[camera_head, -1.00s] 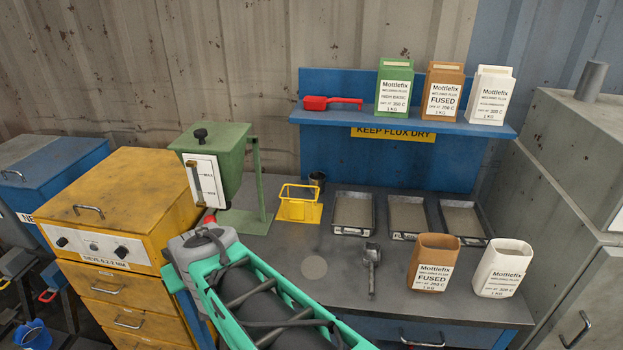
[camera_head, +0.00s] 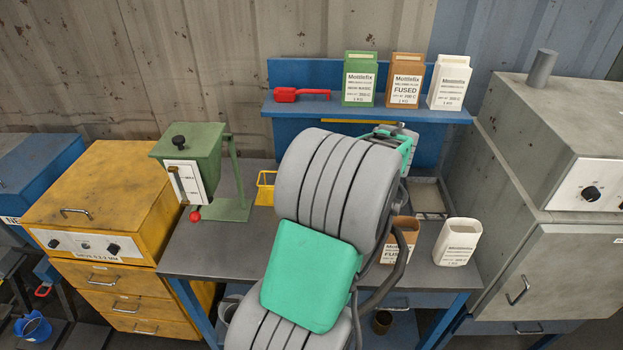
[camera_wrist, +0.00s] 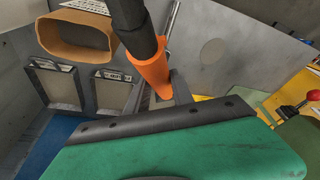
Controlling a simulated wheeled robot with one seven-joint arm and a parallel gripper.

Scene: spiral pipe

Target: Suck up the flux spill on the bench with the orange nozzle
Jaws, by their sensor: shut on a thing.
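The orange nozzle (camera_wrist: 150,72) is in the wrist view, on the end of a dark tube, its tip toward the lower middle. My gripper (camera_wrist: 162,92) is shut on it; its fingers are mostly hidden behind the nozzle and my green wrist housing. The flux spill (camera_wrist: 212,51) is a faint round grey patch on the grey bench (camera_wrist: 245,35), to the right of the nozzle in the wrist view. The nozzle appears apart from the patch; its height over the bench is unclear. In the head view my arm hides the nozzle, gripper and spill.
A brown open container (camera_wrist: 75,35) and flux trays (camera_wrist: 55,85) lie left of the nozzle in the wrist view. In the head view a green hopper (camera_head: 190,155) stands at the bench's left, a white container (camera_head: 457,241) at its right. A blue shelf (camera_head: 300,107) rises behind.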

